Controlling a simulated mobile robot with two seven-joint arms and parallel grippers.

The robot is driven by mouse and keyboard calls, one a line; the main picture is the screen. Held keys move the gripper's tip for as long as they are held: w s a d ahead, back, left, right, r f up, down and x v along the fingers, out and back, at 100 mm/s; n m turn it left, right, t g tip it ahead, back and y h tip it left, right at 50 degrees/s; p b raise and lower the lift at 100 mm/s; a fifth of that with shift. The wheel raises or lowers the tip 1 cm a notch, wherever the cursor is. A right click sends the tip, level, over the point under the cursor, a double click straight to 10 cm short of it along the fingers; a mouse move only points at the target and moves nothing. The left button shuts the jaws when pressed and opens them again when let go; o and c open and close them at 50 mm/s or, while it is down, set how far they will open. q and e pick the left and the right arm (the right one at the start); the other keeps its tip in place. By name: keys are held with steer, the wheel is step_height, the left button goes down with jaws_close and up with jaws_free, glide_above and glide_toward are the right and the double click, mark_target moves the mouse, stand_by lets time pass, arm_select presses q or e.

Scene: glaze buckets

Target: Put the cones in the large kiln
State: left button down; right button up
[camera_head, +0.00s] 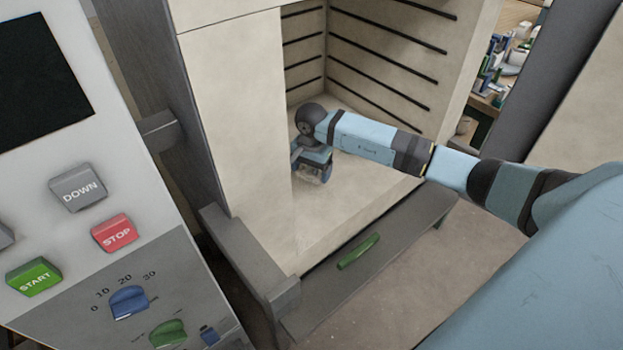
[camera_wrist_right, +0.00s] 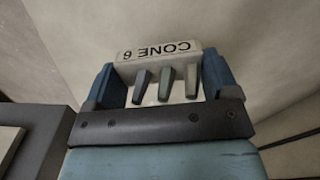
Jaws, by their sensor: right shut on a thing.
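The large kiln (camera_head: 345,225) stands open in the head view, with a pale interior and dark grooves on its walls. My right arm reaches inside it, and my right gripper (camera_head: 312,175) is low near the kiln floor, partly behind the kiln's front wall. In the right wrist view my right gripper (camera_wrist_right: 160,88) is shut on the cones (camera_wrist_right: 165,84), a pale block labelled "CONE 6" with 3 small dark cones on it. The block sits between the two blue fingers. Whether it touches the kiln floor I cannot tell. My left gripper is not in view.
A control panel (camera_head: 90,215) with START, STOP and DOWN buttons stands at left. A grey ledge with a green handle (camera_head: 358,252) runs along the kiln's front. Shelves with small items (camera_head: 505,60) show at upper right. The kiln floor around my gripper looks clear.

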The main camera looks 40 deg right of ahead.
mark_target(311, 186)
steer(key=shift+f, duration=1.9)
steer(key=shift+f, duration=0.15)
steer(key=o, duration=0.8)
step_height(311, 186, up, 12)
steer(key=shift+r, duration=0.2)
steer(key=shift+s, duration=0.1)
